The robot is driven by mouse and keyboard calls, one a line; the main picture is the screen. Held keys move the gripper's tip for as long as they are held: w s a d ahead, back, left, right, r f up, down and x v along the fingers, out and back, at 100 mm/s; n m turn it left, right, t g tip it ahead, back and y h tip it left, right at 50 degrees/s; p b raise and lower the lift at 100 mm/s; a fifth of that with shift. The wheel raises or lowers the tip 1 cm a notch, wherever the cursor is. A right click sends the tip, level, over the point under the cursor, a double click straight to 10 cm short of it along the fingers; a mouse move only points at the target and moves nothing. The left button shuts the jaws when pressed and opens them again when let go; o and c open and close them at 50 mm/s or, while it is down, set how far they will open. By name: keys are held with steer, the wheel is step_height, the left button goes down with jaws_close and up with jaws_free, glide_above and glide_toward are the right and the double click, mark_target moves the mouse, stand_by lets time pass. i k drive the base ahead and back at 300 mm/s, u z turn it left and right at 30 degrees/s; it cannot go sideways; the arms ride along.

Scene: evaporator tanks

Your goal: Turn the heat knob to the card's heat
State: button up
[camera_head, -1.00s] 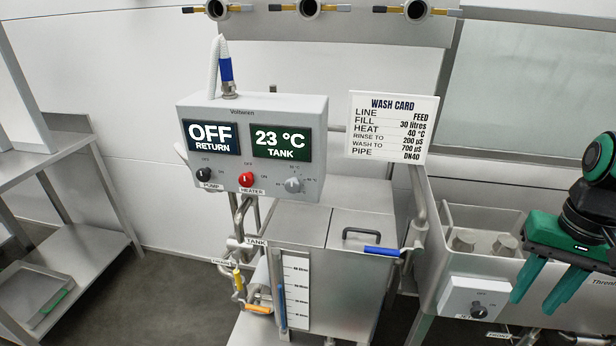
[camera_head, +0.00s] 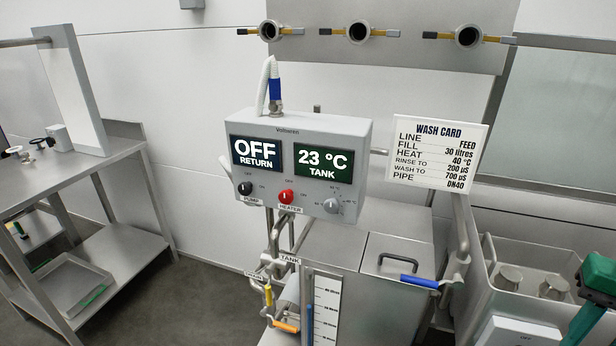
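The control box (camera_head: 297,135) hangs above the tank, with an OFF RETURN display (camera_head: 256,153) and a 23 °C TANK display (camera_head: 322,163). The grey heat knob (camera_head: 332,206) is at the box's lower right, ringed by small temperature marks; its exact setting is too small to read. The red heater knob (camera_head: 286,196) and black pump knob (camera_head: 245,188) are to its left. The wash card (camera_head: 437,153) reads HEAT 40 °C.
A sink basin (camera_head: 525,305) and a white switch box (camera_head: 520,331) are at lower right. A steel bench (camera_head: 85,183) stands left, with open floor (camera_head: 190,295) between.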

mark_target(331, 206)
steer(key=z, duration=0.35)
steer(key=k, duration=1.6)
steer(key=u, duration=1)
steer(key=i, duration=1)
